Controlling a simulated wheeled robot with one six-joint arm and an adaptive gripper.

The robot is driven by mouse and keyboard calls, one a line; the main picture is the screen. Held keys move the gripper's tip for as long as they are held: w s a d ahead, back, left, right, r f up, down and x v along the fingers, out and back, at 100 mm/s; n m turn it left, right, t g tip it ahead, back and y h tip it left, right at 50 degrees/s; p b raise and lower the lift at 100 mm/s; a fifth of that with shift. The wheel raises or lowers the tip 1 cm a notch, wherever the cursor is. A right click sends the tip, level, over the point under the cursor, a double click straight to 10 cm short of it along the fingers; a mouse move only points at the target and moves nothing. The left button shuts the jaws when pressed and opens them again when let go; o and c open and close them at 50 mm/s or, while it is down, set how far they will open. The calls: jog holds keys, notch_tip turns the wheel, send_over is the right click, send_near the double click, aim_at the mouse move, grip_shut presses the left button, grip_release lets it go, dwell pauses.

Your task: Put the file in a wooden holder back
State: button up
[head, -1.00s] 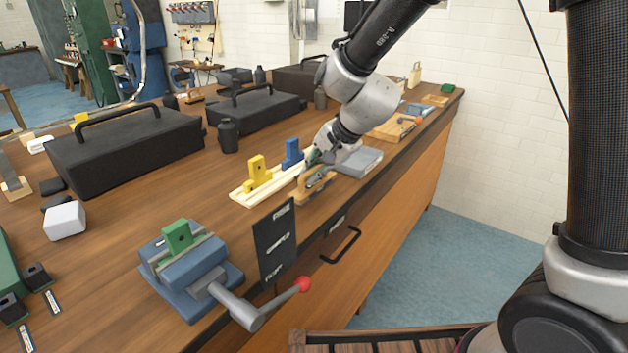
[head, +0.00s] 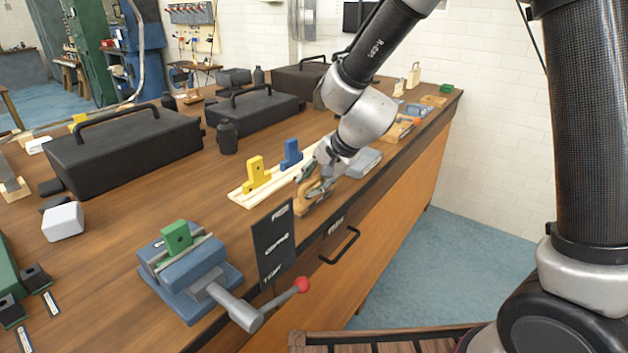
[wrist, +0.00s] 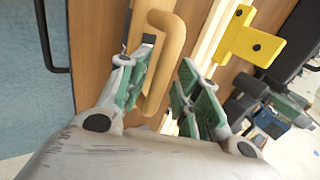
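A light wooden piece (head: 312,204) lies near the front edge of the bench, just right of the pale rails. In the wrist view its rounded tan loop (wrist: 172,55) shows between my fingers. I take it for the wooden holder, but I cannot be sure. My gripper (head: 316,186) is low over it with green-padded fingers spread; it also shows in the wrist view (wrist: 168,58). The left finger is close beside the loop, and the right finger is apart from it. I cannot clearly pick out the file; the fingers hide part of this spot.
A yellow block (head: 257,173) and a blue block (head: 291,155) stand on the pale rails just left of my gripper. A grey box (head: 362,163) lies behind it. A blue vise (head: 190,272) is at the front left. Black cases (head: 125,150) stand farther back.

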jog(key=shift+s+d+r, duration=0.1)
jog(key=shift+r, duration=0.25)
jog(key=v, duration=1.1)
jog(key=shift+d+r, duration=0.15)
jog(key=shift+r, duration=0.05)
jog(key=s+d+r+n+h, duration=0.1)
jog(key=s+d+r+n, duration=0.2)
jog(key=d, duration=0.5)
jog(key=s+d+r+n+h, duration=0.15)
jog(key=s+d, duration=0.25)
jog(key=d, duration=0.4)
jog(key=s+d+r+n+h, duration=0.1)
jog(key=s+d+n+h, duration=0.2)
jog(key=s+d, duration=1)
jog(key=shift+s+r, duration=0.25)
jog(key=shift+r, duration=0.05)
